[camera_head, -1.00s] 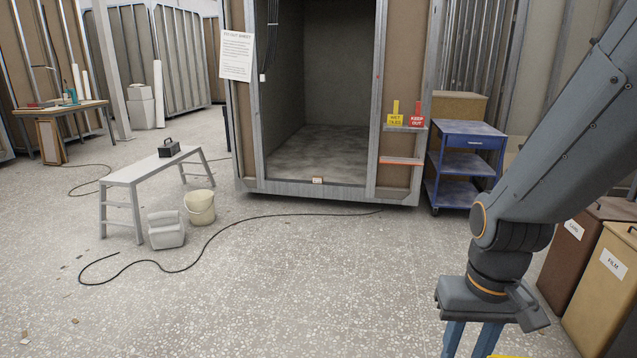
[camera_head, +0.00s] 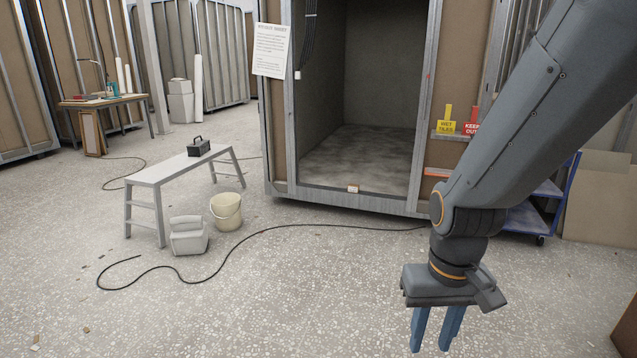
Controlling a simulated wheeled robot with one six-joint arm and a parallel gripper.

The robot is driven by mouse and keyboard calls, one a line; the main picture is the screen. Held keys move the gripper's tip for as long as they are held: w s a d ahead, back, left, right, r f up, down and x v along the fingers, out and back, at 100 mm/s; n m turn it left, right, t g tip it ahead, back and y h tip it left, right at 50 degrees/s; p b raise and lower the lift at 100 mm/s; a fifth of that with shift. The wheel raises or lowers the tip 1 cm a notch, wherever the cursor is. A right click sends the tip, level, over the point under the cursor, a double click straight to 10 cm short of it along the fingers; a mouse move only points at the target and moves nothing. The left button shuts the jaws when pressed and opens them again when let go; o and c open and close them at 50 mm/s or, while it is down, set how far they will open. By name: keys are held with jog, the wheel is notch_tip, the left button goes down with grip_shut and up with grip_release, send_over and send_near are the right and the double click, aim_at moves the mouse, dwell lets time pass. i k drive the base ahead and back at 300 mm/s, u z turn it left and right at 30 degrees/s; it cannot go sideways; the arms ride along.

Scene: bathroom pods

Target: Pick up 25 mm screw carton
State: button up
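A small orange-and-white box (camera_head: 353,188) sits on the front sill of the open pod, near its middle. It is too small to read, so I cannot tell whether it is the 25 mm screw carton. No other carton of that kind is clear in view. My gripper (camera_head: 437,332) points down at the lower right, over open floor. Its two blue fingers are apart with nothing visible between them. It is well in front of the pod and not near the small box.
A grey bench (camera_head: 172,170) with a black toolbox (camera_head: 199,148) stands left. A cream bucket (camera_head: 227,212) and a pale grey container (camera_head: 188,238) are beside it. A black cable (camera_head: 262,233) crosses the floor. A blue cart (camera_head: 528,219) is partly behind my arm.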

aim_at(352, 188)
jog(key=u, duration=0.4)
jog(key=i, duration=2.05)
jog(key=u, duration=0.15)
jog(key=i, duration=2.2)
jog(key=z, duration=0.75)
jog(key=i, duration=2)
jog(key=z, duration=0.5)
